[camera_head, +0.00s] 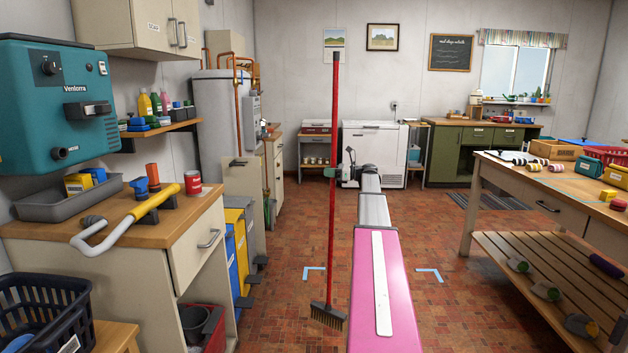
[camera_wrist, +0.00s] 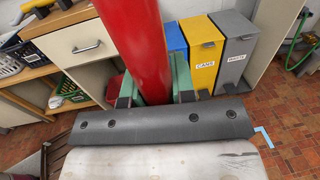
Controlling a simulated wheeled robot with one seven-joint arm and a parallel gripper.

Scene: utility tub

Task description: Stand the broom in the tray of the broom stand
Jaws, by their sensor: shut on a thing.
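My gripper (camera_head: 333,172) is shut around the upper half of the handle. In the wrist view the thick red handle (camera_wrist: 140,45) passes between the green fingers of my gripper (camera_wrist: 155,90) and leans slightly. I cannot make out the broom stand or its tray in either view.
Blue, yellow and grey bins (camera_wrist: 203,52) stand beside the left workbench (camera_head: 110,235). A slatted workbench (camera_head: 530,190) is at right. A white chest freezer (camera_head: 373,150) and green cabinet (camera_head: 465,155) stand at the back. Light-blue corner marks (camera_head: 429,274) lie on open tiled floor.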

